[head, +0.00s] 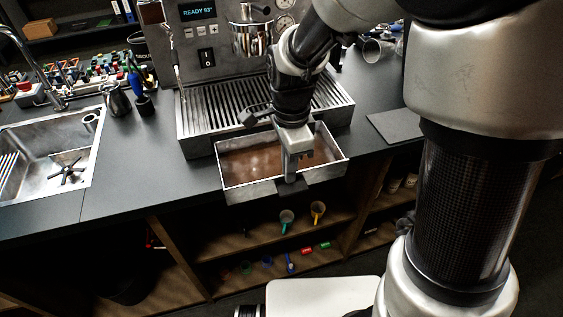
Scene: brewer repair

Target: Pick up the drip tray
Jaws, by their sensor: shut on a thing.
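The drip tray (233,188) is a rectangular metal pan with brown liquid inside. It is in the middle of the head view, in front of the coffee machine's slatted grate (213,117) and over the counter's front edge. My gripper (290,176) points down at the tray's front wall and is shut on it near a dark front tab. The fingertips' exact contact is partly hidden by the gripper itself. The tray looks roughly level. I cannot tell whether its back end still rests on the machine or the counter.
The coffee machine (208,75) stands behind, its display reading "READY 93". A sink (45,150) is at left, with a metal pitcher (117,100) beside it. A flat grey mat (396,125) lies at right. Open shelves with cups are below. The counter left of the tray is clear.

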